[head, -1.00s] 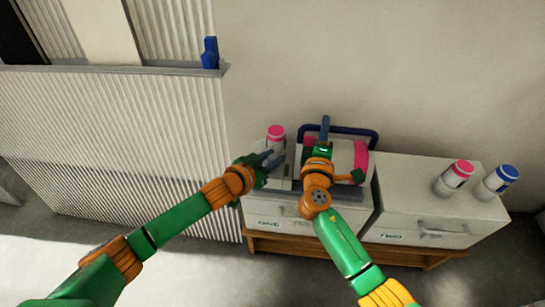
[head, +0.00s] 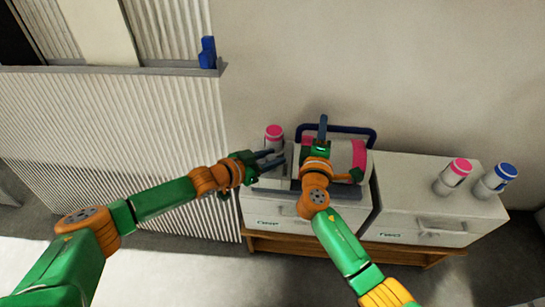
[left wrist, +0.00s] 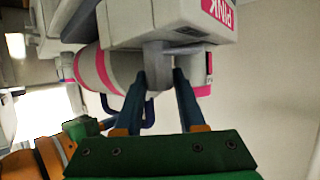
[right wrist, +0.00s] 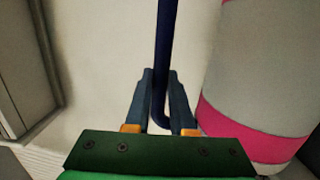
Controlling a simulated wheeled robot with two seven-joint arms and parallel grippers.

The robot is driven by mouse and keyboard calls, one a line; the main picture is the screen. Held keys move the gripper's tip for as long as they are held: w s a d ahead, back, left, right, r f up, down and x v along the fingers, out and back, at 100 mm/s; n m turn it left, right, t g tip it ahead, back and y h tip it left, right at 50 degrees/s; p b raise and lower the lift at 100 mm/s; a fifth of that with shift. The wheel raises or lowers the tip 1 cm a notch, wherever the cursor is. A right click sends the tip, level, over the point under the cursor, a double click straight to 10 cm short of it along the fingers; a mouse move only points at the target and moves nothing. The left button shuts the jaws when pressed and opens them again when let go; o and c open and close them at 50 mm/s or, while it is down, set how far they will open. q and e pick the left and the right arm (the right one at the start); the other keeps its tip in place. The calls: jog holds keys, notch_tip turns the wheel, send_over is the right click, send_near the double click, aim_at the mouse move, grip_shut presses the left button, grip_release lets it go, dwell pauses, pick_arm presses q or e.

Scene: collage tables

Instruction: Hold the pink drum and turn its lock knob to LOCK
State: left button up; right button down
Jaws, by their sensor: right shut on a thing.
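The pink drum (head: 361,155) is a white cylinder with pink bands, lying on the left cabinet; it also shows in the left wrist view (left wrist: 105,70). My right gripper (head: 323,122) is shut on the dark blue bar (right wrist: 163,40) beside the drum. A white box labelled PINK (left wrist: 190,18) sits by the drum, with a grey tab (left wrist: 156,62), apparently the lock knob, sticking out. My left gripper (left wrist: 160,78) is open, its fingertips on either side of the tab; contact is unclear. The knob's LOCK marking is not readable.
Pink-capped (head: 455,176) and blue-capped (head: 496,181) bottles stand on the right cabinet (head: 415,195). A blue object (head: 208,53) sits on the ledge at upper left.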

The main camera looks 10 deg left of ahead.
pick_arm(q)
jog(key=shift+o, duration=1.3)
jog(key=shift+a, duration=0.1)
jog(key=v, duration=1.2)
jog(key=shift+a, duration=0.1)
